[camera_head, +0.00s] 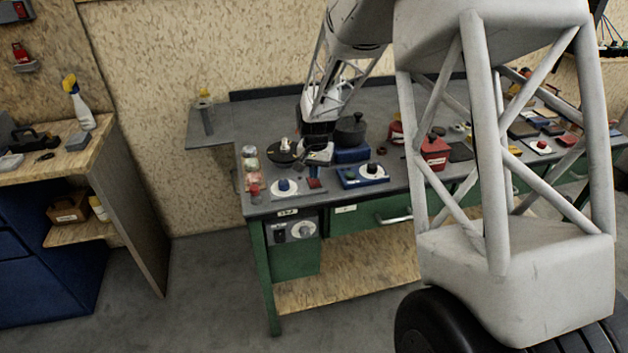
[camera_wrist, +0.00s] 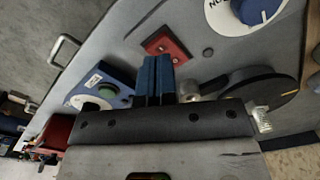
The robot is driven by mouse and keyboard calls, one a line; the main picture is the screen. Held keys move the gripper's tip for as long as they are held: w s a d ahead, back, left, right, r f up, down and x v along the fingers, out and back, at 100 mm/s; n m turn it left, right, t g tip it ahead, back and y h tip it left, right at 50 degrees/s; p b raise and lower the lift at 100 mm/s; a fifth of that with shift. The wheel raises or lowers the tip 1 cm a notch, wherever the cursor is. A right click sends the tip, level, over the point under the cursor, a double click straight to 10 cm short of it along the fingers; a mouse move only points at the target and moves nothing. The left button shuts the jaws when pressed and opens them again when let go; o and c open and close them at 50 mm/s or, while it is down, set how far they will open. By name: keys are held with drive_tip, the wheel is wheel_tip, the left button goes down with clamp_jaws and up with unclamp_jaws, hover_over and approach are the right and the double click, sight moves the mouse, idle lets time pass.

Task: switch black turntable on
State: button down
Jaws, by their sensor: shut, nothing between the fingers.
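A black round disc, which looks like the turntable (camera_head: 279,157), lies near the left end of the workbench. A small pale piece shows on top of it. In the wrist view the black disc (camera_wrist: 272,88) is at the right, partly hidden by my gripper's body. My gripper (camera_head: 318,157) is low over the bench, just right of the disc. In the wrist view my gripper's blue fingers (camera_wrist: 156,62) are together and empty, pointing at a red square plate with a dark middle (camera_wrist: 166,46). A white dial with a blue knob (camera_head: 284,187) sits in front of the disc; "ON" lettering shows beside it in the wrist view (camera_wrist: 248,14).
A blue box with a green button (camera_wrist: 104,92) lies beside the fingers. A black pot (camera_head: 351,130), a red box (camera_head: 434,153) and several small items crowd the bench to the right. Small jars (camera_head: 250,163) line its left edge. A spray bottle (camera_head: 78,103) stands on another bench.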

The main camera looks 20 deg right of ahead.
sight(315, 183)
drive_tip(key=shift+f, duration=1.35)
idle(1.3)
drive_tip(key=shift+r, duration=0.1)
drive_tip(key=shift+r, duration=3.4)
